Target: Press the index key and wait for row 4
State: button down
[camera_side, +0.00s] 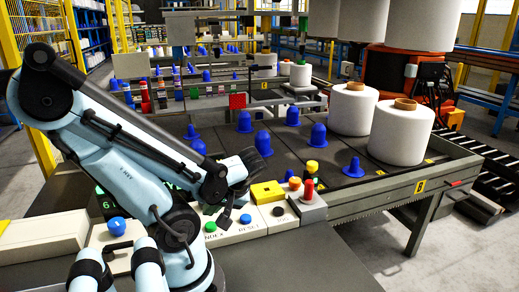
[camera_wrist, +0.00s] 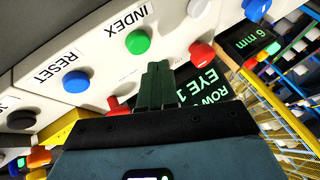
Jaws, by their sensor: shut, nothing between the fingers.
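The green INDEX key (camera_wrist: 137,41) is on the white panel in the wrist view. In the side view it shows as a small green button (camera_side: 210,227) above its label. My gripper (camera_wrist: 157,68) is shut and empty, with its fingertips below and slightly right of the key in the wrist view. The tips look apart from the key, but the gap's depth is unclear. The dark row display (camera_wrist: 212,90) shows green "ROW" and "EYE 1". The row number is hard to read, and my fingers partly hide the display.
The blue RESET key (camera_wrist: 76,81) and a black key (camera_side: 278,211) sit on the same panel. A red button (camera_wrist: 201,52) is close to my fingertips. A "6 mm" display (camera_wrist: 248,40) lies beyond. White bobbins (camera_side: 401,133) and blue cones (camera_side: 262,143) stand on the table behind.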

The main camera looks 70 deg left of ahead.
jog(key=shift+f, duration=0.5)
jog(key=shift+f, duration=0.15)
dwell(1.8)
jog(key=shift+f, duration=0.3)
jog(key=shift+f, duration=0.5)
dwell(0.8)
jog(key=shift+s+r, duration=0.1)
jog(key=shift+d+r, duration=0.1)
jog(key=shift+r, duration=0.7)
